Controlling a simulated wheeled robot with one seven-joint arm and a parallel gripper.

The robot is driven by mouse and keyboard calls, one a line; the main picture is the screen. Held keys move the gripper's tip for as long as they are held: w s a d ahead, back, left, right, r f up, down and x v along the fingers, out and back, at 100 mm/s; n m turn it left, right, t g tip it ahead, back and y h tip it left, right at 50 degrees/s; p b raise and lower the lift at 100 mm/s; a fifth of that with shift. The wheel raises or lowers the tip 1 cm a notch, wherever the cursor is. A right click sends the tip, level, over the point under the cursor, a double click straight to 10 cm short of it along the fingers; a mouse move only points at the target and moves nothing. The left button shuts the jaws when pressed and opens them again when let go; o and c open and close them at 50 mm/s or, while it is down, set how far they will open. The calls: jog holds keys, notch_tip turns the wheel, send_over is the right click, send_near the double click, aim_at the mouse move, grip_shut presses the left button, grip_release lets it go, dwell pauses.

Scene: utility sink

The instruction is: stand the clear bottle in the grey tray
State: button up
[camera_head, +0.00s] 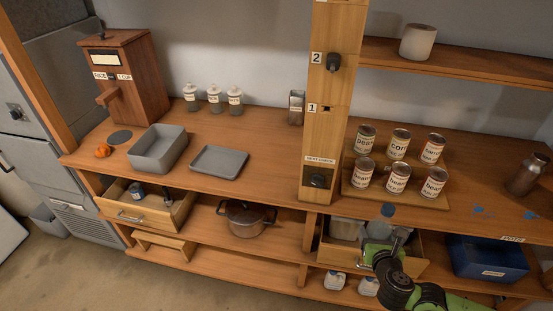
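The shallow grey tray (219,162) lies flat and empty on the wooden counter, left of the post. A bottle (527,174) with a narrow neck stands at the far right of the counter; it looks brownish and see-through, and I cannot tell for sure that it is the clear one. A clear, squarish container (296,108) with dark contents stands at the back, just left of the post. My gripper (398,240) is low at the right, in front of the counter edge by an open drawer. It is far from the tray, and its fingers are too small to read.
A deeper grey bin (158,150) stands left of the tray. The wooden post (326,130) rises between the counter's halves. Several labelled cans (398,145) stand on a board right of it. Drawers (145,210) jut out below. A blue bin (488,260) sits lower right.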

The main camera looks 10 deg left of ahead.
jog(key=s+a+f+n+y, duration=0.1)
jog(key=s+a+f, duration=0.1)
jog(key=a, duration=0.7)
jog(key=shift+a+f, duration=0.2)
jog(key=shift+a, duration=0.15)
jog(key=shift+d, duration=0.2)
